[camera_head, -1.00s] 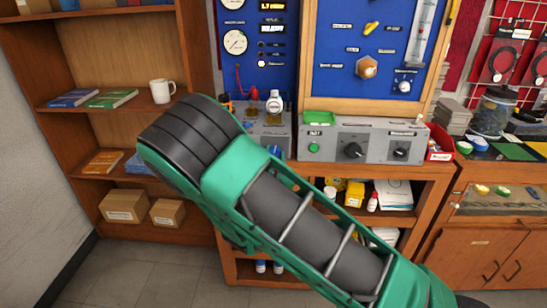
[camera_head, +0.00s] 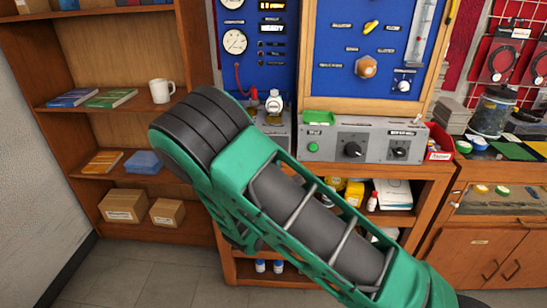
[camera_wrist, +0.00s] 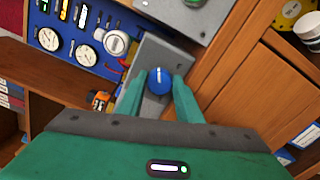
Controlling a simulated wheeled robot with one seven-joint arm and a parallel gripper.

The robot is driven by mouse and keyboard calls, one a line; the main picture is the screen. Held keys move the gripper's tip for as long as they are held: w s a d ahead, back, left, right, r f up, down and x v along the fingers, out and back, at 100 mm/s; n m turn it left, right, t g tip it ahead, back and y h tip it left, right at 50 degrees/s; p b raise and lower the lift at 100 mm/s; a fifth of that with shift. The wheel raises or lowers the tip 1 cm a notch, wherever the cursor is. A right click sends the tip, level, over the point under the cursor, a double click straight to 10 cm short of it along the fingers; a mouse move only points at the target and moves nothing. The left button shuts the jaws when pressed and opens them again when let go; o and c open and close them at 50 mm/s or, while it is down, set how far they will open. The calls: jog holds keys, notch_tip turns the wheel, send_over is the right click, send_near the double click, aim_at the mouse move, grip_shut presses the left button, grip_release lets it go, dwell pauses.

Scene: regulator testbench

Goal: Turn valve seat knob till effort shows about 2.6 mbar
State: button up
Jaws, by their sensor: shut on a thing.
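In the wrist view, a round blue knob (camera_wrist: 159,80) with a pale line on its face sits on a grey box (camera_wrist: 150,60). My gripper (camera_wrist: 160,88) has its two green fingers on either side of the knob, shut on it. In the head view my green and black arm hides the gripper and the knob. On the blue panel (camera_head: 232,72), small lit displays (camera_head: 271,6) stand at the top edge; I cannot read their values or labels surely. They show again in the wrist view (camera_wrist: 82,15), tilted and too small to read.
Dial gauges (camera_head: 235,41) and a round white-capped regulator (camera_head: 274,102) are close by. A grey control box (camera_head: 375,143) with black knobs stands right of my arm. An orange-and-black thing (camera_wrist: 99,100) lies left of my fingers. Shelves (camera_head: 110,107) stand at left.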

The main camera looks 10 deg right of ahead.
jog(key=shift+s+f+m, duration=0.1)
jog(key=shift+f+m, duration=0.15)
jog(key=shift+m, duration=0.35)
jog(key=o, duration=1)
jog(key=shift+r, duration=0.1)
jog(key=shift+o, duration=0.2)
jog(key=v, duration=1)
jog(key=shift+s, duration=0.35)
